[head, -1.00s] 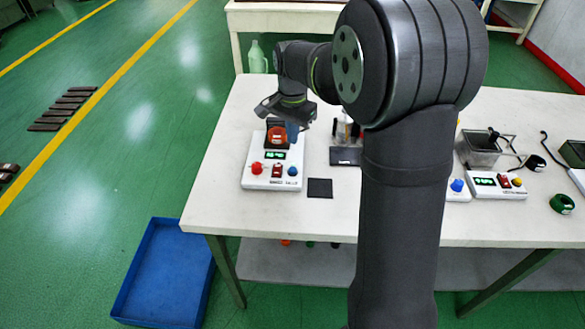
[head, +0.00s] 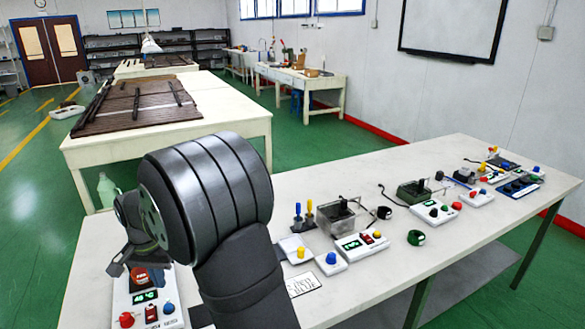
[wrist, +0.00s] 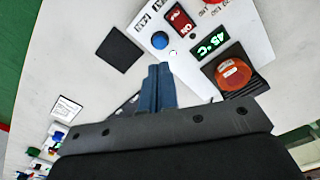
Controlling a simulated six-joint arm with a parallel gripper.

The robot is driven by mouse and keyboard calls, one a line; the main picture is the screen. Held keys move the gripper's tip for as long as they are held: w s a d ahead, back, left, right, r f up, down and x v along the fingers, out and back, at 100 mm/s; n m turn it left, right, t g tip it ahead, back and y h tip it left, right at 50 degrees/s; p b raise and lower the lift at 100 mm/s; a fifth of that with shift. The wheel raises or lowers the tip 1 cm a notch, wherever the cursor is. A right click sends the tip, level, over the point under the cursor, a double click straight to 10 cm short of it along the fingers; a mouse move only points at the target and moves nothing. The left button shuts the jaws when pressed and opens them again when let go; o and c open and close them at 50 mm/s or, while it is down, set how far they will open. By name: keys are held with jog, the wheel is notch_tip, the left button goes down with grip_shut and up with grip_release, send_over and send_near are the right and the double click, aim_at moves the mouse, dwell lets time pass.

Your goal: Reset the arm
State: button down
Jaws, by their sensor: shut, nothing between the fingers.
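My gripper is low at the left end of the white workbench (head: 370,185), over a white heating unit (head: 172,308). In the wrist view its two blue fingers (wrist: 157,88) are together, with nothing between them. The unit shows there too (wrist: 258,35), with a green display reading about 45 °C, a red switch, and a blue knob. A round orange piece (wrist: 232,73) sits on the unit's dark plate, to the right of my fingers. In the head view my arm hides part of the bench and the fingertips are hard to make out.
A dark square pad (wrist: 119,49) lies on the bench beside the unit. A table with brown slats (head: 140,103) is behind.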

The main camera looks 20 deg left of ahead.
notch_tip(320, 180, down, 6)
jog(key=shift+r, duration=0.1)
dwell(0.4)
